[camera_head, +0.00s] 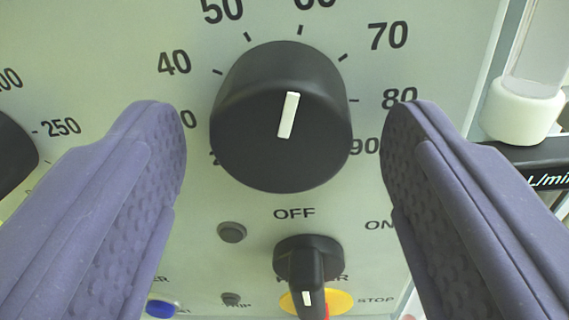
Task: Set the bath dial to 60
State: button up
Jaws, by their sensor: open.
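The bath dial (281,160) is a large round black knob on a pale panel, with a white pointer mark. The mark points up and slightly right, close to the tick under the 60, whose number is cut by the top edge. Printed numbers 40, 50, 70, 80 and 90 stand around it. My gripper (283,125) is open, with one purple finger left of the knob and one right of it. Visible gaps separate both fingers from the knob. The left finger partly hides a number at the lower left.
Below the dial is a small black OFF/ON switch (306,262) in front of a yellow disc (340,300). A grey button (232,232) and a blue button (161,308) are nearby. Another black knob (12,150) is at left. A white-capped fitting (522,110) is at right.

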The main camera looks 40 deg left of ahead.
jog(key=v, duration=0.7)
jog(key=shift+s+d, duration=0.25)
jog(key=shift+s, duration=0.05)
jog(key=shift+f, duration=0.1)
jog(key=w+d+r+m+t+h+b, duration=0.35)
jog(key=d+r+h+b, duration=0.25)
jog(key=d+h+b, duration=0.5)
jog(key=s+r+m+g+b, duration=0.1)
jog(key=s+r+b, duration=0.2)
jog(key=s+b, duration=0.2)
jog(key=s+d+r+m+g+b, duration=0.1)
jog(key=s+r+b, duration=0.2)
jog(key=s+b, duration=0.3)
jog(key=shift+s+r, duration=0.3)
jog(key=shift+s, duration=0.35)
